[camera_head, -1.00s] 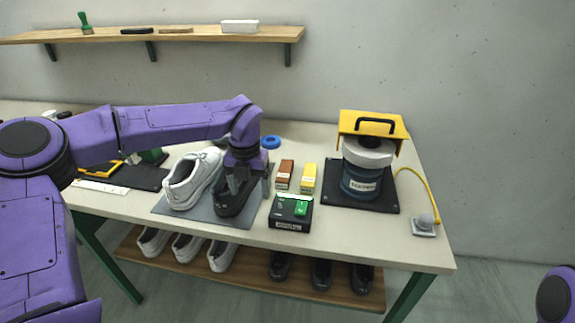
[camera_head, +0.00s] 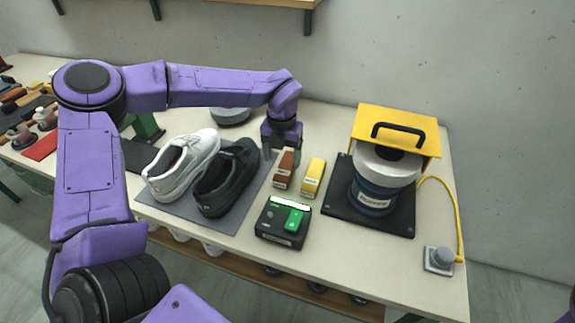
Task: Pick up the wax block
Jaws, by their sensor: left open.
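Each has a pale label too small to read, so I cannot tell by label which is the wax block. My left gripper (camera_head: 281,155) is open, pointing down at the far end of the red-brown block, with a finger to either side of it. I cannot tell whether it touches the block. My right gripper is out of view.
A white shoe (camera_head: 182,165) and a black shoe (camera_head: 228,178) stand on a grey mat left of the blocks.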

